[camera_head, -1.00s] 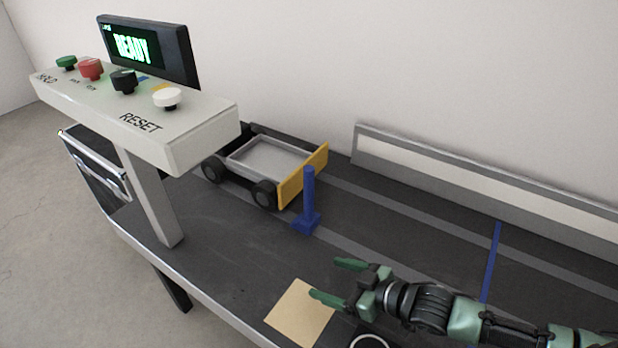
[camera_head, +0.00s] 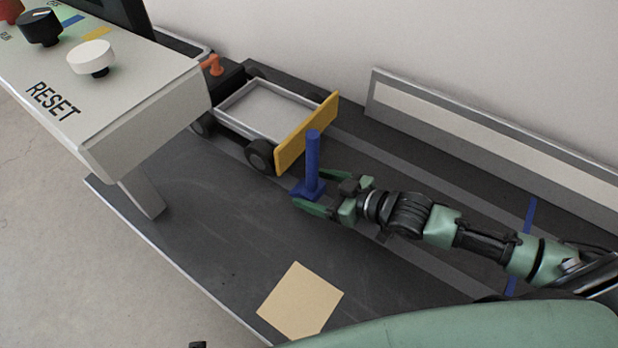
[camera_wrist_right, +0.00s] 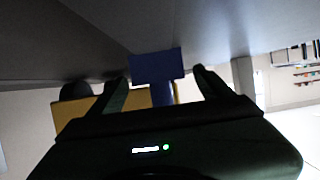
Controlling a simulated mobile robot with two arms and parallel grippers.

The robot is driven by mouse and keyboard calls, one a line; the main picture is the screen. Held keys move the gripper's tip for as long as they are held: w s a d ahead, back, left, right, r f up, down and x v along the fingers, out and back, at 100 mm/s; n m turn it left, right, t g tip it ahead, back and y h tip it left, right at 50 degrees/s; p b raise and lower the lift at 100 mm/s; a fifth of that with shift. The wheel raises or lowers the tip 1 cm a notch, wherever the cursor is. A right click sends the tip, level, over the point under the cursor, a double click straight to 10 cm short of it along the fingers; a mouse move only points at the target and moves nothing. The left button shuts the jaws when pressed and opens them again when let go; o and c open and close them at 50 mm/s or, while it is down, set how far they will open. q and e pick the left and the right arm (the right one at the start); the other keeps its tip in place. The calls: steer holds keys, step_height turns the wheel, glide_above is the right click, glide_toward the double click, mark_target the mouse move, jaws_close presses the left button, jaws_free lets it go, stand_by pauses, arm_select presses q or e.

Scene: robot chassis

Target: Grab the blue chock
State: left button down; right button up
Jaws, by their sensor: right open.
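The blue chock (camera_head: 313,158) stands upright on the dark table, a tall post on a small square base, just in front of the yellow plate of the cart. My right gripper (camera_head: 313,192) is open, with its green fingers on either side of the chock near its base. In the right wrist view the chock (camera_wrist_right: 157,68) shows between the two open fingers of the right gripper (camera_wrist_right: 160,80). I cannot tell whether either finger touches it. My left gripper is not in view.
The cart (camera_head: 265,108) with a grey tray and yellow end plate (camera_head: 306,132) stands behind the chock. A tan square (camera_head: 300,300) lies on the table's front part. A control panel (camera_head: 120,90) overhangs the left. A grey-framed rail (camera_head: 480,140) runs along the back right.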

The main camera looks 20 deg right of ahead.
steer(key=shift+x, duration=1.25)
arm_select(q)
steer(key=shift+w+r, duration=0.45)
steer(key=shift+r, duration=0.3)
arm_select(e)
steer(key=c, duration=1.6)
